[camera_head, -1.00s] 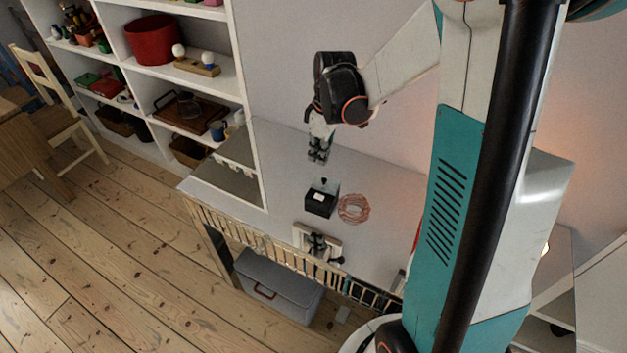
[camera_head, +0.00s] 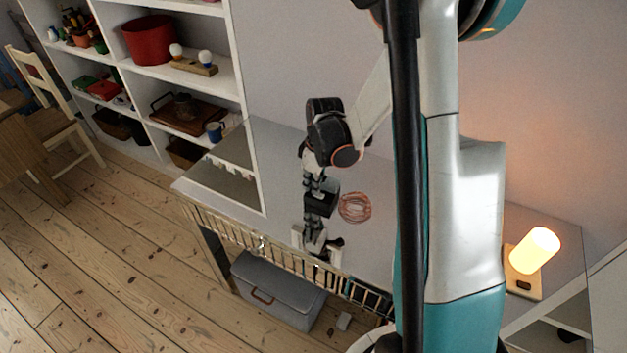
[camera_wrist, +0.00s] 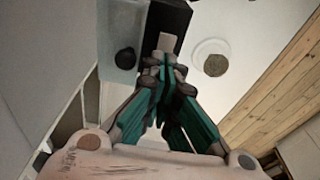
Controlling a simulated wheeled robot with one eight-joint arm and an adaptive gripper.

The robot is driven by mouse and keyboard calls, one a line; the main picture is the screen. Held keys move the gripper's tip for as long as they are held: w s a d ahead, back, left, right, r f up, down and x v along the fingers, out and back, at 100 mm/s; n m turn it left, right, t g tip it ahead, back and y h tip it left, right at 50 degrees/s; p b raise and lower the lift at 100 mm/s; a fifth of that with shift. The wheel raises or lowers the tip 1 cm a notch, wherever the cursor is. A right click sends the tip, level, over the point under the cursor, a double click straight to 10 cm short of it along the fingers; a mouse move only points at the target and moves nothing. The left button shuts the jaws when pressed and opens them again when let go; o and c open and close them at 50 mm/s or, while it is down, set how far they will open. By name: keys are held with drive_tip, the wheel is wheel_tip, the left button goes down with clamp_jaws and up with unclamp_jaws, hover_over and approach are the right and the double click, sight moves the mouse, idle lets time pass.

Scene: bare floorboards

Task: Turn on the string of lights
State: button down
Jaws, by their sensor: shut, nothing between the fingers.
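A small black box (camera_head: 320,204) sits on the tabletop, with a loose coil of thin copper-coloured wire lights (camera_head: 355,207) to its right. The wire shows no glow. My gripper (camera_head: 313,188) points down at the box, and its lower fingers overlap the box in the head view. In the wrist view, the shut fingertips (camera_wrist: 165,72) are close to the box's dark face (camera_wrist: 170,18) and a small pale switch-like piece (camera_wrist: 167,42). I cannot tell whether they touch it. The fingers hide part of the box.
The desk has a low slatted rail (camera_head: 262,246) along its front, with a grey lidded bin (camera_head: 275,289) beneath. A glowing lamp (camera_head: 534,251) stands at the right. White shelves (camera_head: 190,90) with various items rise at the left. The floorboards (camera_head: 110,260) front left are clear.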

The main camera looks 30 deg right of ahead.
idle(0.3)
drive_tip(key=shift+w+a+f+b, duration=0.1)
drive_tip(key=shift+f+b, duration=0.35)
drive_tip(key=shift+f, duration=0.05)
drive_tip(key=shift+r, duration=0.2)
drive_tip(key=shift+s, duration=0.2)
drive_tip(key=shift+s+d+r+p, duration=0.3)
drive_tip(key=shift+s+d+r, duration=0.05)
drive_tip(key=shift+s+d, duration=0.1)
drive_tip(key=shift+w+r, duration=0.1)
drive_tip(key=shift+r, duration=0.3)
wheel_tip(320, 180, up, 13)
drive_tip(key=w+a+p, duration=0.1)
drive_tip(key=p, duration=0.4)
drive_tip(key=shift+w+p, duration=0.15)
drive_tip(key=shift+p, duration=0.25)
